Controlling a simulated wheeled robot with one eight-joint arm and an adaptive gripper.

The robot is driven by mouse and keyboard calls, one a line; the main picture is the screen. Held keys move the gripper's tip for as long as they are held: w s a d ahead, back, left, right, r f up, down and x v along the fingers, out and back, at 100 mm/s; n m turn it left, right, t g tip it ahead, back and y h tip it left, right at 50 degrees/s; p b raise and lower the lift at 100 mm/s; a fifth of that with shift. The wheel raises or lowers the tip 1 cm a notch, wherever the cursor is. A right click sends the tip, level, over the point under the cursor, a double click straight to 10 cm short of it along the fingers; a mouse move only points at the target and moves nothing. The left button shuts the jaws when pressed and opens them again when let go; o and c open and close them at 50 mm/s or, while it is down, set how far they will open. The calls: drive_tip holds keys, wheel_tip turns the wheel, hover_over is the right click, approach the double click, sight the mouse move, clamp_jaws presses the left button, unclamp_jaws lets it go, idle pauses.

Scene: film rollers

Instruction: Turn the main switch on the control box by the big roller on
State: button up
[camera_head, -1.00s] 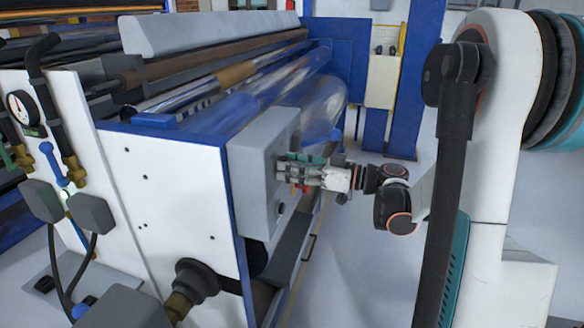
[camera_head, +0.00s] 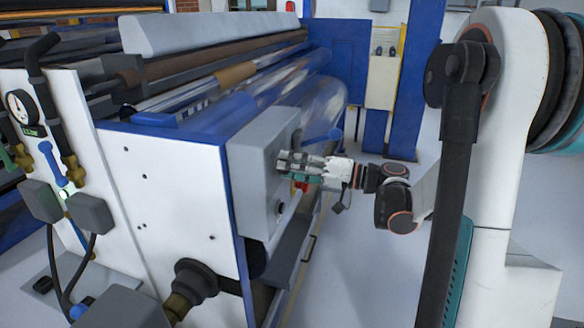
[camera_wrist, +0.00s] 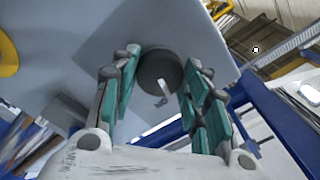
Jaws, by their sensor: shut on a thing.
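The control box (camera_head: 246,175) is a grey box on the end of the roller machine, beside the big shiny roller (camera_head: 322,95). Its main switch (camera_wrist: 160,70) is a dark round knob with a light handle on the grey face, in the wrist view; my gripper hides it in the head view. My gripper (camera_head: 283,162) reaches in from the right, against the box front. In the wrist view its teal-padded fingers (camera_wrist: 157,88) stand on both sides of the knob and are shut on it. The knob's on or off mark cannot be read.
A red part (camera_head: 301,187) and a small dark round control (camera_head: 280,208) sit below my gripper on the box. A yellow ringed part (camera_wrist: 8,55) shows at the wrist view's left edge. The floor (camera_head: 355,265) right of the machine is clear.

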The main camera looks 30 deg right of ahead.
drive_tip(key=m, duration=0.4)
drive_tip(key=shift+m, duration=0.3)
idle(0.3)
drive_tip(key=o, duration=1)
drive_tip(key=shift+o, duration=0.2)
drive_tip(key=shift+d, duration=0.15)
drive_tip(key=v, duration=1.2)
